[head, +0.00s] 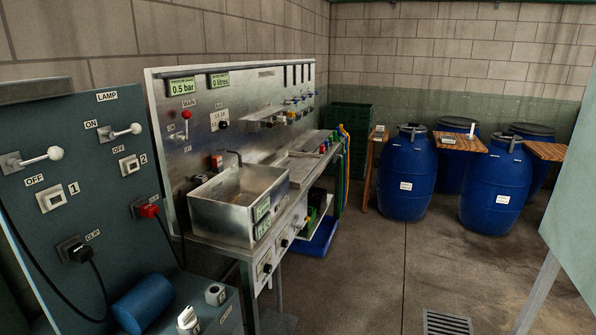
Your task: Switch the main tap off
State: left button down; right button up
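The main tap (185,117) is on the steel wall panel (245,80), under a label reading MAIN. It shows a small red knob at its top and a thin part reaching down to the left below it. It is too small to tell exactly how its handle is set. The display (182,86) above it reads 0.5 bar, and the display (219,80) to its right reads 0 litres. Neither of my grippers is in the head view, and nothing touches the tap.
A steel sink (238,204) juts out below the tap. A dark panel (95,185) with levers, switches and cables stands at the near left. Blue barrels (407,178) stand at the back right. A grey panel (571,200) edges the right. The middle floor is clear.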

aim_at(186, 114)
jog(key=i+u, duration=0.15)
jog(key=u, duration=0.4)
jog(key=i+l+u, duration=0.15)
jog(key=i+l, duration=0.15)
jog(key=i+l+u, duration=0.15)
jog(key=i+l, duration=0.2)
jog(key=i+l+u, duration=0.2)
jog(key=l, duration=0.2)
jog(key=i+l+u, duration=0.15)
jog(key=i+l, duration=0.15)
jog(key=l, duration=0.15)
jog(key=i+l, duration=0.35)
jog(key=l, duration=0.15)
